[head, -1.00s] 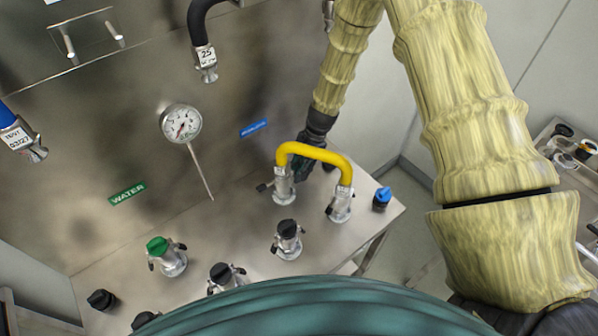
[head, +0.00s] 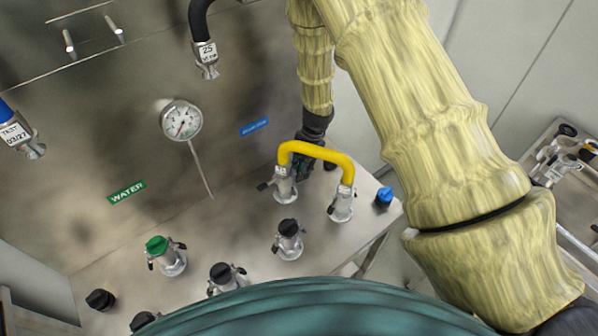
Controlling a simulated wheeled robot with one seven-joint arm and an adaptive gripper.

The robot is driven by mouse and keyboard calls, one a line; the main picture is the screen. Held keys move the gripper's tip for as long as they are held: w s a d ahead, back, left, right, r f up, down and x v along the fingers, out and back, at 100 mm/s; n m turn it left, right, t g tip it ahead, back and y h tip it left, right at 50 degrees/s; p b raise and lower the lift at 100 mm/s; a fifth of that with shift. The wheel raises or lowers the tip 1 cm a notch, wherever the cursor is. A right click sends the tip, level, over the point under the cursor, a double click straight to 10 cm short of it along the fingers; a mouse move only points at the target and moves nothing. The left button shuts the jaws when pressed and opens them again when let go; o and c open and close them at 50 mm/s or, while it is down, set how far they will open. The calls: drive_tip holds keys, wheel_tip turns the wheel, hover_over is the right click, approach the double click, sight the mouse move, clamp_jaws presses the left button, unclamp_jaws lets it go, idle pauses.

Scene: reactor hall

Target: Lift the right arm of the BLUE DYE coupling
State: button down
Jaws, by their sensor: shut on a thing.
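A steel coupling (head: 284,188) stands on the bench below the small blue label (head: 254,127), whose print is too blurred to read for sure. One end of a yellow hose (head: 318,151) sits in it. Its left dark arm (head: 263,186) sticks out to the left. My dark gripper (head: 304,166) reaches down behind the yellow hose at the coupling's upper right side. It is shut on the coupling's right arm, which is mostly hidden by the fingers and hose, so its angle cannot be told.
The hose's other end sits in a second coupling (head: 341,205) close on the right. A blue-capped fitting (head: 384,197) stands near the bench's right edge. Couplings with black (head: 289,228) and green (head: 157,245) caps stand nearer. A dial gauge (head: 182,120) is on the steel wall.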

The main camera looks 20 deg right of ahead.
drive_tip(key=shift+s+d+f, duration=0.1)
drive_tip(key=shift+s+d, duration=0.1)
drive_tip(key=shift+s, duration=0.1)
drive_tip(key=shift+w+d+r+h, duration=0.25)
drive_tip(key=shift+r+h, duration=0.15)
drive_tip(key=shift+h, duration=0.3)
drive_tip(key=shift+w+r+t, duration=0.1)
drive_tip(key=shift+r+t, duration=0.05)
drive_tip(key=shift+t, duration=0.15)
drive_tip(key=c, duration=1.4)
unclamp_jaws()
drive_tip(key=shift+o, duration=0.2)
drive_tip(key=shift+a, duration=0.1)
wheel_tip(320, 180, up, 8)
drive_tip(key=d, duration=0.1)
drive_tip(key=shift+w+f, duration=0.15)
drive_tip(key=shift+f, duration=0.1)
